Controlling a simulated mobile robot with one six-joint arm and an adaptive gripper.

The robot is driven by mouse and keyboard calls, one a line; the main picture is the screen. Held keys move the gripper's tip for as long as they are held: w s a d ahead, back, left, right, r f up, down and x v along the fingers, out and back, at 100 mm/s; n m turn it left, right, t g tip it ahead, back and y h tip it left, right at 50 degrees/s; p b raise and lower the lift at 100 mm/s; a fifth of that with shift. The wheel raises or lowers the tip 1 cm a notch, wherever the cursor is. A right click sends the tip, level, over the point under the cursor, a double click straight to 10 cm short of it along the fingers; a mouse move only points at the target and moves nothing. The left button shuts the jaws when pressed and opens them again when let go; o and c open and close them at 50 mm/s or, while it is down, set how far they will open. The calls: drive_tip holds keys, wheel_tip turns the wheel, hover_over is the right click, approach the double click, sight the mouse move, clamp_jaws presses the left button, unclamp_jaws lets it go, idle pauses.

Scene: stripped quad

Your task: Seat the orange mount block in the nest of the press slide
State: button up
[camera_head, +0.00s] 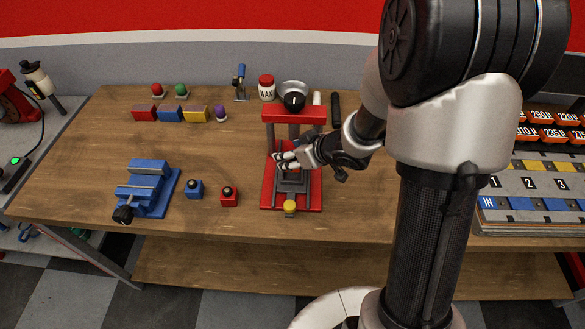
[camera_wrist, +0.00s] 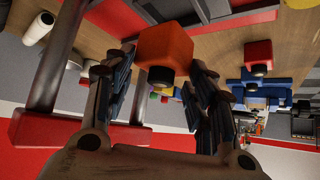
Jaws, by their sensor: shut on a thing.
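The red press (camera_head: 294,115) stands on the wooden bench with a dark head and two uprights. Its grey slide (camera_head: 291,186) lies over the red base, with a yellow knob (camera_head: 290,207) at the near end. My gripper (camera_head: 283,159) reaches in from the right, between the uprights and above the slide. In the wrist view my gripper (camera_wrist: 164,62) is shut on the orange mount block (camera_wrist: 166,43), which has a dark round part facing the camera. The head view does not clearly show the block, and my gripper covers part of the slide, so the nest is hidden there.
A blue vise (camera_head: 148,187), a blue block (camera_head: 195,190) and a red block (camera_head: 229,196) stand left of the press. Coloured blocks (camera_head: 170,114), a wax jar (camera_head: 267,87) and a bowl (camera_head: 293,88) are at the back. The bench's left middle is clear.

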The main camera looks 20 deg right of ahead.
drive_tip(key=shift+f+b, duration=1.1)
drive_tip(key=shift+f, duration=0.9)
drive_tip(key=shift+f, duration=0.2)
drive_tip(key=o, duration=1.3)
